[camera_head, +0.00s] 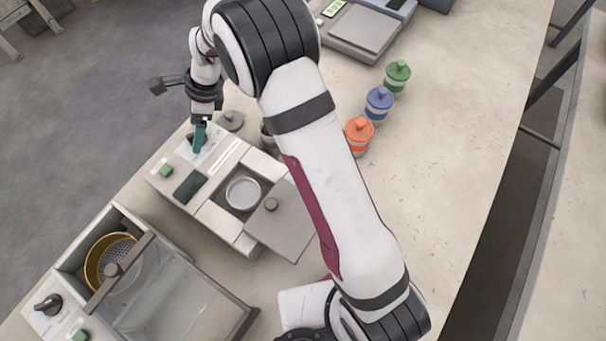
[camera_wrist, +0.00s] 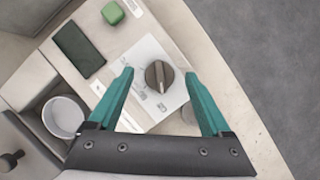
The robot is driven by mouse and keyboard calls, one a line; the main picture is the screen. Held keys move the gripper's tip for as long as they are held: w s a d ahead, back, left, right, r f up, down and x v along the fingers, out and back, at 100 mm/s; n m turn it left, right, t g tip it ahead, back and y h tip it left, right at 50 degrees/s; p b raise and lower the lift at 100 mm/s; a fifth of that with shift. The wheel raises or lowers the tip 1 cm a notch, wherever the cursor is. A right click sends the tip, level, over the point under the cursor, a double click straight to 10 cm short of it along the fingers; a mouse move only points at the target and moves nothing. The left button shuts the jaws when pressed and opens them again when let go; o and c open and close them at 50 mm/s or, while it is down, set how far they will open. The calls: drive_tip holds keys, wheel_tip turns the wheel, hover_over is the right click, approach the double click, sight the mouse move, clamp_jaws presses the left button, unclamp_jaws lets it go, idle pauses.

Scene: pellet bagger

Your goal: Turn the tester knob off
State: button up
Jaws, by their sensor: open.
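The tester (camera_head: 222,215) is a pale box with a dark screen, a green button and an open well holding a round pan. Its dark grey round knob (camera_wrist: 159,75) with a raised ridge sits on a white marked plate in the wrist view. My gripper (camera_head: 198,138) is over the knob end of the tester, and its teal fingers hide the knob in the head view. In the wrist view my open gripper (camera_wrist: 158,76) has one fingertip on each side of the knob, with gaps between. I cannot tell the fingertips' height above the plate.
A second machine with a black knob (camera_head: 47,303) and a brass sieve basket (camera_head: 112,262) stands at the lower left. Orange (camera_head: 359,134), blue (camera_head: 379,102) and green (camera_head: 397,75) lidded jars stand to the right of my arm. A scale (camera_head: 366,28) is behind. Bench beyond the jars is clear.

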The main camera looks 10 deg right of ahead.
drive_tip(key=m, duration=0.1)
drive_tip(key=m+t, duration=0.1)
drive_tip(key=shift+s+m, duration=0.2)
drive_tip(key=shift+m, duration=0.1)
drive_tip(key=v, duration=1.6)
drive_tip(key=s+d+n+h, duration=0.1)
drive_tip(key=s+d+n, duration=0.4)
drive_tip(key=s, duration=0.6)
drive_tip(key=s+d+n+h, duration=0.1)
drive_tip(key=s+d+n, duration=0.5)
drive_tip(key=s, duration=0.5)
drive_tip(key=shift+d+r+n+g, duration=0.3)
drive_tip(key=shift+d+g, duration=0.1)
drive_tip(key=shift+d, duration=0.4)
drive_tip(key=shift+s, duration=0.1)
drive_tip(key=s+d+f+n, duration=0.2)
drive_tip(key=s+n, duration=0.1)
drive_tip(key=s, duration=0.2)
drive_tip(key=shift+s+h, duration=0.4)
drive_tip(key=shift+f, duration=0.1)
